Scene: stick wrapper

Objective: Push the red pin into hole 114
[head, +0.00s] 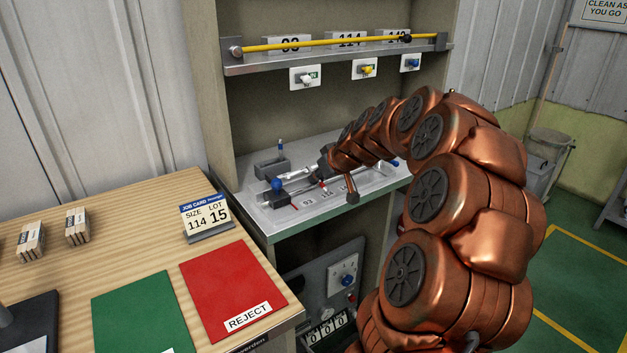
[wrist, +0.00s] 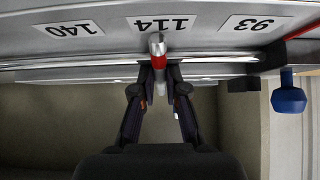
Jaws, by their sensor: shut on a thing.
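The red pin (wrist: 158,62) has a red band and a bare metal end. In the wrist view, the fingertips of my gripper (wrist: 159,72) are shut on it. Its metal end points toward the plate label 114 (wrist: 162,24), which appears upside down, between labels 140 (wrist: 68,29) and 93 (wrist: 253,24). Hole 114 itself is not clearly seen, and I cannot tell whether the pin's tip is in it. In the head view my arm reaches over the grey fixture plate (head: 262,220), and the gripper is mostly hidden.
A yellow bar (head: 335,43) crosses the shelf above. A wooden bench (head: 130,225) with job card (head: 206,217) and red reject mat (head: 232,285) is left.

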